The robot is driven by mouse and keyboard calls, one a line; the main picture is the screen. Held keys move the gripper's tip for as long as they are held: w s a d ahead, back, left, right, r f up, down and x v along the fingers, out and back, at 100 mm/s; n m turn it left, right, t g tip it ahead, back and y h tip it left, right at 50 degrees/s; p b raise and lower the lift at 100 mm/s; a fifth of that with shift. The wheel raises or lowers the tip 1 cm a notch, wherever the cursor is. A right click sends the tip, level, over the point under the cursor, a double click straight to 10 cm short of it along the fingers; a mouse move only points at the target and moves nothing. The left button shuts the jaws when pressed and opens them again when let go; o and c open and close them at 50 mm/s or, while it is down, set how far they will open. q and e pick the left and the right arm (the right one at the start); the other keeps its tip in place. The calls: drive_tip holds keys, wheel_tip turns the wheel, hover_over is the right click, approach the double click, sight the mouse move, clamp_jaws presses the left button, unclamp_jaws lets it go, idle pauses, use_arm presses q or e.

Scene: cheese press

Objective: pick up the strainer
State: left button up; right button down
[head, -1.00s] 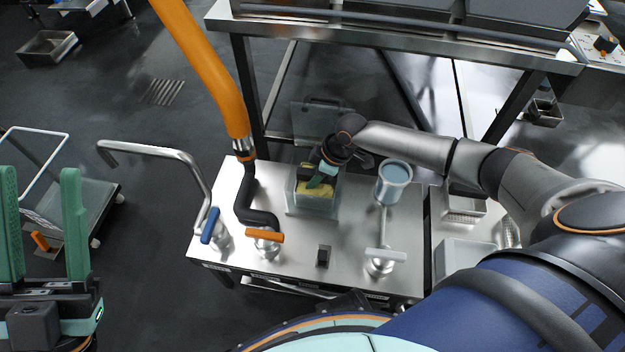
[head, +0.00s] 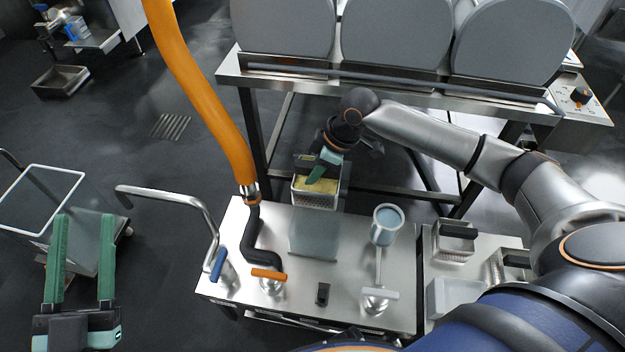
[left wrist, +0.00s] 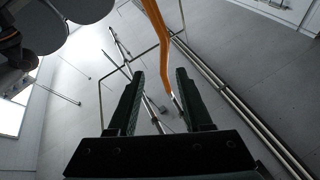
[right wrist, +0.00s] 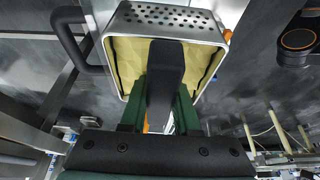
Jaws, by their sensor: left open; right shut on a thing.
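The strainer (head: 315,199) is a perforated metal basket lined with yellow material. It hangs in the air above and behind the clear container (head: 314,240) on the steel table. My right gripper (head: 324,166) is shut on the strainer's black handle. In the right wrist view, the strainer (right wrist: 168,17) shows its perforated side and yellow inside, with the handle between the fingers of my right gripper (right wrist: 160,100). My left gripper (head: 84,222) is open and empty at the far left, away from the table. It also shows open in the left wrist view (left wrist: 160,76).
An orange hose (head: 200,90) comes down left of the strainer. A bent metal pipe (head: 185,202) and a blue-grey cup (head: 387,222) stand on the steel table (head: 345,283). A rack with grey rounded panels (head: 395,30) is behind. A cart (head: 85,245) stands at the left.

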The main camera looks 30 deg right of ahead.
sight(308, 163)
wheel_tip(308, 163, up, 6)
drive_tip(key=shift+f+p, duration=0.2)
drive_tip(key=shift+p, duration=0.6)
drive_tip(key=shift+r, duration=0.3)
use_arm(q)
wheel_tip(308, 163, down, 11)
drive_tip(key=w+n+g+y, duration=0.1)
drive_tip(key=n+g+y, duration=0.1)
drive_tip(key=g+y, duration=0.1)
drive_tip(key=shift+w+a+n+g+y, duration=0.3)
drive_tip(key=shift+a+n+g+y, duration=0.1)
drive_tip(key=shift+g, duration=0.2)
use_arm(e)
drive_tip(key=shift+a, duration=0.1)
